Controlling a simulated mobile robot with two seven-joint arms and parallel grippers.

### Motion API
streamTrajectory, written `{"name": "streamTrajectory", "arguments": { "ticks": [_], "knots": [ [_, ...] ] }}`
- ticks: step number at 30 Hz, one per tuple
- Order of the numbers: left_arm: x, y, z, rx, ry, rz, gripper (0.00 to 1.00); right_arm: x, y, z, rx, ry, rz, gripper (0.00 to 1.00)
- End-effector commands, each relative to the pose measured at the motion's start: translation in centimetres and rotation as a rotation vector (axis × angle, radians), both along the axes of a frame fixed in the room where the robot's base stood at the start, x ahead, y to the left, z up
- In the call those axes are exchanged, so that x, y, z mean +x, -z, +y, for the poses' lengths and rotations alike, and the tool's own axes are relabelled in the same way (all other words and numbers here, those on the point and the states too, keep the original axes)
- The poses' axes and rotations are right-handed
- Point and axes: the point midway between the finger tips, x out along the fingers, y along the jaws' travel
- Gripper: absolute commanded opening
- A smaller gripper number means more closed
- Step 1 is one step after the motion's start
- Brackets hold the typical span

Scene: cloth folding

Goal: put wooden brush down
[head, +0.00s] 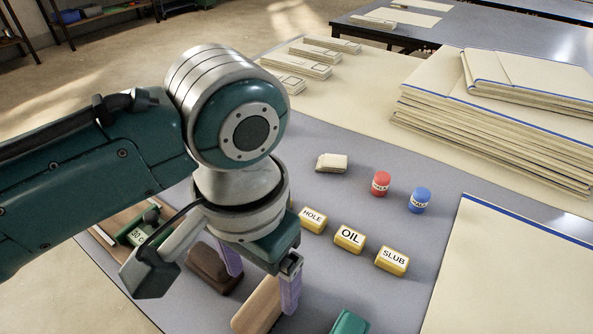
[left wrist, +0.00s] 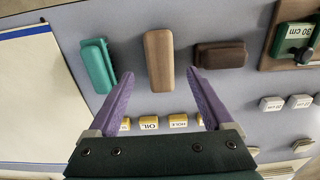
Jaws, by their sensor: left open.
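The wooden brush (head: 258,307), a long light-brown block, lies on the grey table, partly behind my left gripper in the head view. It shows whole in the left wrist view (left wrist: 159,58). My left gripper (head: 261,279) is open, its purple fingers pointing down above the table. In the left wrist view the fingertips (left wrist: 160,78) are apart on either side of the brush's near part, with gaps to both sides. I see no contact. My right gripper is not in view.
A dark brown block (left wrist: 220,55) and a teal block (left wrist: 97,66) flank the brush. Yellow blocks labelled HOLE (head: 312,219), OIL (head: 349,238) and SLUB (head: 392,261) stand nearby. Red (head: 381,184) and blue (head: 420,200) cylinders stand behind. Cream cloth (head: 515,270) lies at right.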

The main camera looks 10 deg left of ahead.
Motion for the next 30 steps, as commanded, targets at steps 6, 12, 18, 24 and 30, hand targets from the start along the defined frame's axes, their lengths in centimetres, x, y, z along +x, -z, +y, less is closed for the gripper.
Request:
{"name": "streamTrajectory", "arguments": {
  "ticks": [6, 12, 18, 24, 30],
  "knots": [
    [0.1, -4.3, 0.0, -0.002, 0.001, -0.002, 0.84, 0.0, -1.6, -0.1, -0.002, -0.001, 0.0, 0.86],
    [0.0, -5.4, 0.0, 0.0, 0.0, -0.001, 0.84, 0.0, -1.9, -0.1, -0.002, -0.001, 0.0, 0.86],
    [-1.4, -4.8, -0.9, -0.059, 0.009, -0.014, 0.84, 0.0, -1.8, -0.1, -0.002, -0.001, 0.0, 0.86],
    [-5.6, -4.5, -0.7, -0.196, -0.033, -0.118, 0.84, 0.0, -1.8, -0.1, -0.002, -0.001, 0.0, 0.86],
    [-9.3, -5.6, 4.7, -0.149, -0.135, -0.246, 0.84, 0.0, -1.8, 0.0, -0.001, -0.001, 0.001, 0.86]
  ]
}}
